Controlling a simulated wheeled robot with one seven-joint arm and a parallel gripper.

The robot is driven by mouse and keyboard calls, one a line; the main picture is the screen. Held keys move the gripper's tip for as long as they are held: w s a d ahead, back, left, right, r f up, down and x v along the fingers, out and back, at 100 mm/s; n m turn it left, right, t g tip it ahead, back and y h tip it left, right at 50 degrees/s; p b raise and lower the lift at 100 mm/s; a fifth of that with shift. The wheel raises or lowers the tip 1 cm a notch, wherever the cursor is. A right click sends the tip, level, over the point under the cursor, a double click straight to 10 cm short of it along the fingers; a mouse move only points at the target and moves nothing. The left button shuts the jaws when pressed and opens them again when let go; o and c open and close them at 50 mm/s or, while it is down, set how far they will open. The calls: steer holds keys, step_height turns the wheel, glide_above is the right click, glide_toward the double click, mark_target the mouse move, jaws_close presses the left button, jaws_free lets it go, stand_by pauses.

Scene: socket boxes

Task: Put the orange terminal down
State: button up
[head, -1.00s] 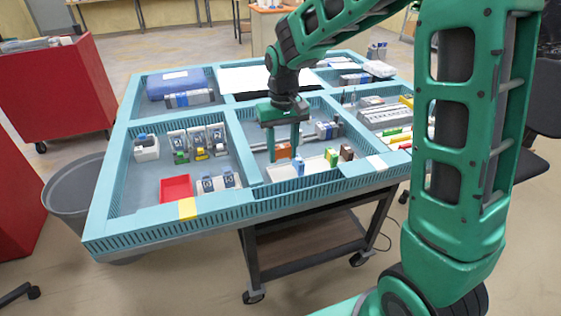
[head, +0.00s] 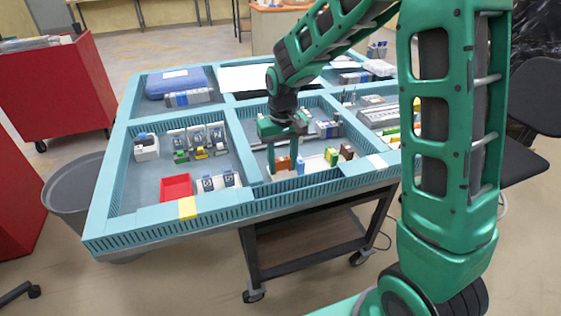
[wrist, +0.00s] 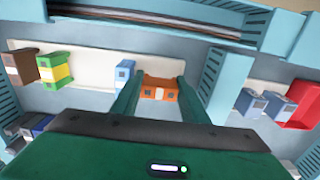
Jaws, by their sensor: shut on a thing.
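The orange terminal (wrist: 159,88) is between the two fingers of my gripper (wrist: 159,92) in the wrist view. My gripper is shut on it. In the head view, the orange terminal (head: 283,165) hangs low under my gripper (head: 283,160) in the front middle compartment. It is at the left end of a white strip (head: 315,163), in line with the terminals there. I cannot tell whether it touches the strip. The strip also shows in the wrist view (wrist: 92,75), partly hidden by my fingers.
On the strip are a blue-and-white terminal (head: 300,165), a green-and-yellow one (head: 331,156) and a brown one (head: 346,152). A divider stands left of my gripper. Beyond it are a red bin (head: 176,187) and more blue-and-white parts (head: 218,181).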

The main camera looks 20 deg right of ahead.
mark_target(282, 160)
steer(key=shift+f, duration=0.1)
steer(key=o, duration=1.2)
step_height(282, 160, up, 13)
steer(key=s+d+r+m, duration=0.1)
steer(key=s+d+m, duration=0.2)
steer(key=s+d, duration=1)
steer(key=s+d+f+m, duration=0.1)
steer(key=s+d, duration=0.1)
steer(key=s, duration=0.4)
steer(key=s+d+f+m, duration=0.1)
steer(key=s, duration=0.5)
steer(key=s+d+f+m, duration=0.1)
steer(key=s+d+f, duration=0.1)
steer(key=s, duration=0.3)
steer(key=shift+s+d, duration=0.3)
steer(key=shift+s, duration=0.1)
